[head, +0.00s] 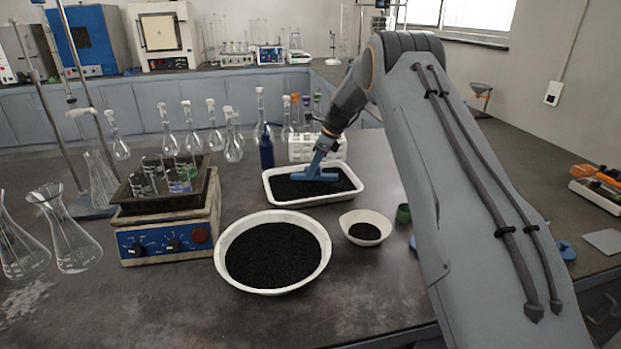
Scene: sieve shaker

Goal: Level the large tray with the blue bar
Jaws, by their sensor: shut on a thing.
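The large tray (283,202) is white and rectangular, with a bed of black grains in it. It sits on the dark bench behind the bowls. The blue bar (317,175) lies crosswise over the grains near the middle of the tray, with an upright blue handle. My gripper (327,143) is shut on the handle from above. The fingertips are small in this view and partly hidden. Whether the bar touches the grains, and how even they are, I cannot tell for sure.
A large white bowl of black grains (223,262) and a small bowl (347,218) stand in front of the tray. A hotplate (133,246) with beakers is at left. A tube rack (300,148), a blue bottle (266,150) and several flasks stand close behind. The front bench is clear.

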